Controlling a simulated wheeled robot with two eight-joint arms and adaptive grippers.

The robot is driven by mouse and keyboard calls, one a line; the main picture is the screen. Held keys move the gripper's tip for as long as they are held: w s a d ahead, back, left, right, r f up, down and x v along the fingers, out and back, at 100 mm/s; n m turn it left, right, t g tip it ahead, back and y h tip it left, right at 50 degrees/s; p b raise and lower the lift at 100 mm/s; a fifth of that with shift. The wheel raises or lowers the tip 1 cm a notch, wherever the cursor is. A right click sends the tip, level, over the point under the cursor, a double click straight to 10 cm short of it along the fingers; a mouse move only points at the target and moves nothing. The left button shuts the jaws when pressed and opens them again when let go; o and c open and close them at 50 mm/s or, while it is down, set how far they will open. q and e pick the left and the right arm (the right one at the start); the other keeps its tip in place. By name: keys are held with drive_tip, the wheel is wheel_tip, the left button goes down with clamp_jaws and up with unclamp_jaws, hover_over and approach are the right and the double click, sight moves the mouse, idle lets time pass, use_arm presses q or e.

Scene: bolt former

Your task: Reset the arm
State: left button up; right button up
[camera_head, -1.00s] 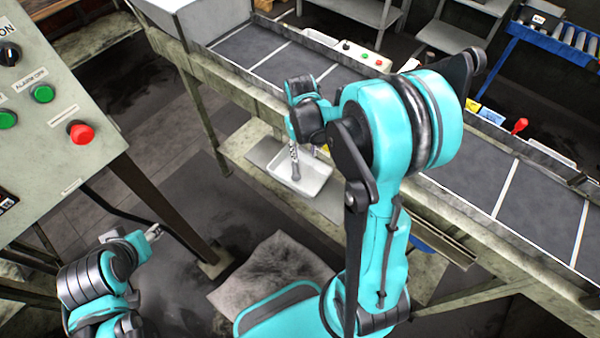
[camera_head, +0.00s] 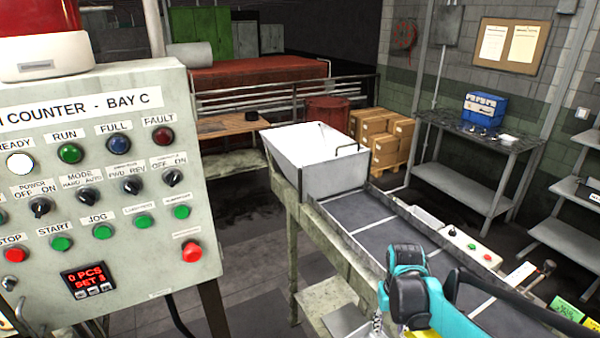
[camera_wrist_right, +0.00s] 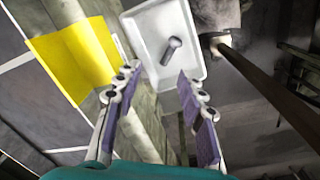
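My right arm (camera_head: 410,290) shows at the bottom of the head view, in front of the conveyor. Its gripper is mostly cut off by the lower edge there. In the right wrist view my right gripper (camera_wrist_right: 157,78) is open, its two fingers apart with nothing between them. Beyond the fingertips, a white tray (camera_wrist_right: 190,22) holds a single grey bolt (camera_wrist_right: 171,50). The bolt lies apart from the fingers. My left gripper is not in view.
A control panel (camera_head: 120,215) stands at the left, its display reading 0 PCS, SET 3. A conveyor (camera_head: 365,222) runs toward the lower right from a white hopper (camera_head: 335,180). A yellow sheet (camera_wrist_right: 70,62) shows left of my right gripper. Shelves and boxes stand behind.

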drive_tip(key=s+a+f+n+t+b, duration=0.1)
drive_tip(key=s+a+f+t+b, duration=0.2)
drive_tip(key=s+a+t+b, duration=0.4)
drive_tip(key=s+a+b, duration=0.2)
drive_tip(key=s, duration=0.1)
drive_tip(key=shift+s+a+f+y+b, duration=0.25)
drive_tip(key=shift+s+f+y+b, duration=0.05)
drive_tip(key=shift+s+f+b, duration=0.1)
idle(0.5)
